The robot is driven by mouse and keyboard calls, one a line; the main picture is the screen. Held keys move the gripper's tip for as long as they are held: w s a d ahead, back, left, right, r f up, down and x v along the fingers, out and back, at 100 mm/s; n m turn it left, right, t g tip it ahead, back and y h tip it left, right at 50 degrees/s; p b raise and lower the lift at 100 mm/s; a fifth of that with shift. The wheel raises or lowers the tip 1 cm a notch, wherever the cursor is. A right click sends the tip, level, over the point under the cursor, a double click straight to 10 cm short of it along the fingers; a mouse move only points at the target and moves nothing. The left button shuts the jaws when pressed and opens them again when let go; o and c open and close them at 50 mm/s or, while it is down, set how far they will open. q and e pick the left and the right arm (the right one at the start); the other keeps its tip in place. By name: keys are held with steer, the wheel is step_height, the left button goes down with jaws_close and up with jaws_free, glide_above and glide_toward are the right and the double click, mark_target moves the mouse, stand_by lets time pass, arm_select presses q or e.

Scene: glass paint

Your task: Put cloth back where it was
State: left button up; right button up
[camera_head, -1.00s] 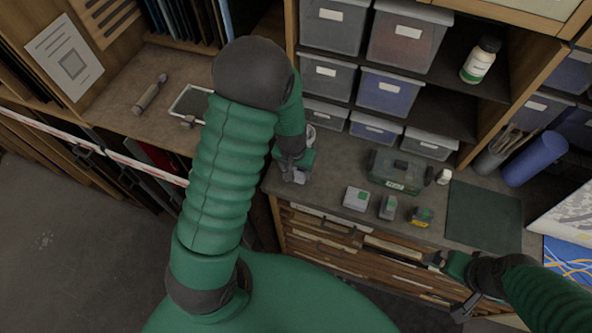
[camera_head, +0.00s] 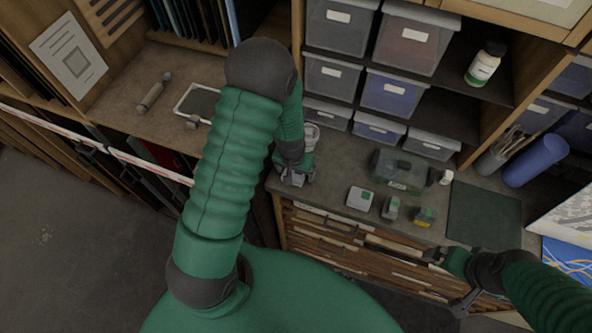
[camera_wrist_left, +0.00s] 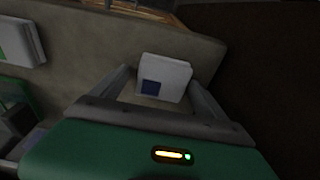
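A small white block-like thing with a blue patch (camera_wrist_left: 165,78) lies on the worktop in the left wrist view; I cannot tell whether it is a folded cloth or a box. My left gripper (camera_wrist_left: 158,82) is open, with one finger on each side of it. In the head view my left gripper (camera_head: 294,180) is low over the worktop's left front part, and the arm hides part of this area. No other thing is clearly a cloth. My right gripper (camera_head: 447,281) is open and empty in front of the drawers.
Several small boxes, among them a white one with a green patch (camera_head: 360,198), stand right of my left gripper. Behind them is a green-grey clear case (camera_head: 395,168). A dark green mat (camera_head: 485,216) lies further right. Storage bins (camera_head: 392,92) fill the shelves behind.

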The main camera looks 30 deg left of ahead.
mark_target(295, 178)
arm_select(q)
steer(key=shift+a+r, duration=0.1)
steer(key=shift+a, duration=0.05)
steer(key=shift+s+a+r, duration=0.1)
steer(key=shift+a+r, duration=0.05)
steer(key=shift+r, duration=0.25)
step_height(295, 178, up, 11)
steer(key=s+d+b, duration=0.2)
steer(key=s+d+r+m+t, duration=0.1)
steer(key=s+d+r+m, duration=0.1)
steer(key=s+d, duration=0.4)
steer(key=shift+s+d+r+m, duration=0.2)
steer(key=shift+r+m, duration=0.2)
steer(key=shift+r, duration=0.4)
arm_select(e)
steer(key=shift+s+x, duration=0.2)
steer(key=shift+x, duration=0.75)
arm_select(q)
steer(key=shift+s+a, duration=0.15)
steer(key=shift+s, duration=0.05)
arm_select(e)
steer(key=shift+s+a, duration=0.2)
arm_select(q)
steer(key=shift+w, duration=0.15)
arm_select(e)
steer(key=shift+w+d, duration=0.1)
steer(key=shift+w, duration=0.05)
steer(key=shift+c, duration=0.3)
